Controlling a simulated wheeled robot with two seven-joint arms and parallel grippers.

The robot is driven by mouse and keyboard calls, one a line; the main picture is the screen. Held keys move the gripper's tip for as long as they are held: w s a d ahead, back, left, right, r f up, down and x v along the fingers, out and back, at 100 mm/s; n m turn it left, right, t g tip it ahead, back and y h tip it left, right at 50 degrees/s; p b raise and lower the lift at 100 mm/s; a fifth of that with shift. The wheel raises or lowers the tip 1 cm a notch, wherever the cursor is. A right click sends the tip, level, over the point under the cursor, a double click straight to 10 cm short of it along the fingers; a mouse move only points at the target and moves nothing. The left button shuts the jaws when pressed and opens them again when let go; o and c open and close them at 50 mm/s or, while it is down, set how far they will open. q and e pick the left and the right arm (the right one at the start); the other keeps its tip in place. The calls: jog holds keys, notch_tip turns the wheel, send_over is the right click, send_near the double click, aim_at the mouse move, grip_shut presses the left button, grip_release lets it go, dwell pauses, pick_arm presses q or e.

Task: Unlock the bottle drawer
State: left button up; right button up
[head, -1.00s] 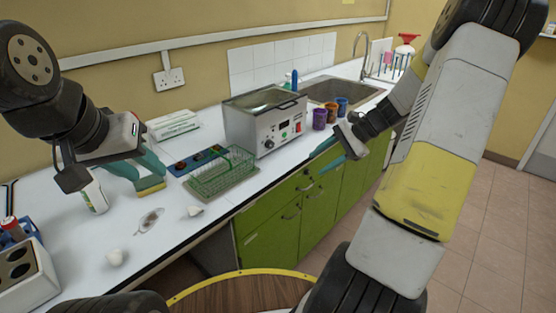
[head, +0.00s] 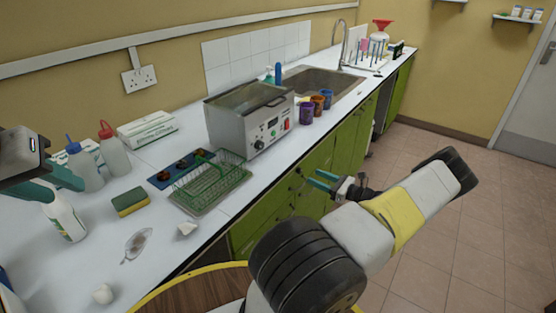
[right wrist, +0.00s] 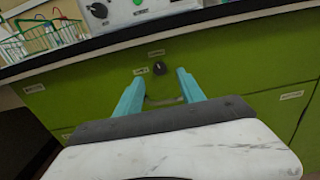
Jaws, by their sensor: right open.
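A small black lock knob (right wrist: 159,68) sits on the green drawer front (right wrist: 230,80) below the worktop edge. Small white labels lie above it and to its left; their text is too small to read. My right gripper (right wrist: 157,88) is open and empty in the right wrist view, its teal fingers spread below and either side of the knob. A drawer handle (right wrist: 165,101) shows between the fingers. In the head view my right gripper (head: 322,182) is beside the green cabinet fronts. My left gripper (head: 52,180) is at the left edge, above the worktop, partly cut off.
On the worktop stand a water bath (head: 250,125), a green wire rack (head: 210,183), a sponge (head: 129,202), a spray bottle (head: 64,218) and several cups (head: 317,106). A round wooden stool-like top (head: 205,290) is in front. The tiled floor (head: 440,240) is clear at right.

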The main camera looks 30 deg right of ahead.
aim_at(301, 171)
jog(key=x, duration=0.6)
grip_shut()
